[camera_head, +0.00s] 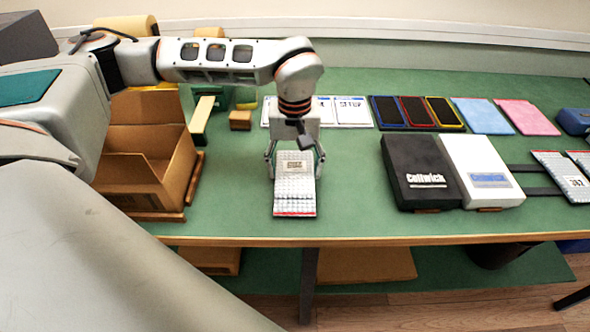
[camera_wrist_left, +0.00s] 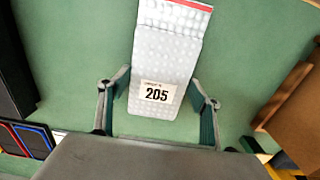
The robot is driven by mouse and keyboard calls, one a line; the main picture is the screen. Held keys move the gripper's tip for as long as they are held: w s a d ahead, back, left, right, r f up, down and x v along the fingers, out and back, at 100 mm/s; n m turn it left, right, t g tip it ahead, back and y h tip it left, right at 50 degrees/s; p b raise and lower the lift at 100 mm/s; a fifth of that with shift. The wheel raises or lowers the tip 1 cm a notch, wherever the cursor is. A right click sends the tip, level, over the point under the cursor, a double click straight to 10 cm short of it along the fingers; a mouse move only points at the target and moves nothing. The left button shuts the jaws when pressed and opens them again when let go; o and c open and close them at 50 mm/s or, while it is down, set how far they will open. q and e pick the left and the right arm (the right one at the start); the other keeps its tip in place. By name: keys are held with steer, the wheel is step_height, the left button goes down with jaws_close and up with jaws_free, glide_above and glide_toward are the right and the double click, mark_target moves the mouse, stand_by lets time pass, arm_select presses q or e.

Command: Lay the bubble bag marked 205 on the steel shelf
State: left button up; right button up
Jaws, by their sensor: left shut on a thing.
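The bubble bag marked 205 is a pale, bubbled bag with a red edge. In the head view the bag (camera_head: 294,196) is over the middle of the green table, its red edge toward the front. My left gripper (camera_head: 295,172) is shut on its sides near the label, from above. In the left wrist view the bag (camera_wrist_left: 165,65) shows its 205 label between the two fingers of the gripper (camera_wrist_left: 157,112). I cannot tell how far it is above the table. No steel shelf is clearly recognisable. My right gripper is not in view.
Other bubble bags (camera_head: 563,178) lie at the right edge beside dark bars (camera_head: 532,191). A black box (camera_head: 418,170) and a white box (camera_head: 478,168) stand right of the gripper. An open cardboard box (camera_head: 150,165) stands left. Phones (camera_head: 415,111) and coloured pads lie behind.

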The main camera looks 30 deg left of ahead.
arm_select(q)
steer(key=shift+f, duration=0.45)
steer(key=shift+f, duration=0.1)
steer(key=o, duration=1.3)
steer(key=shift+o, duration=0.2)
steer(key=shift+o, duration=0.5)
step_height(320, 180, up, 12)
steer(key=shift+p, duration=0.45)
glide_above(295, 177)
step_height(295, 177, down, 7)
steer(key=shift+r, duration=0.1)
steer(key=shift+f, duration=2.65)
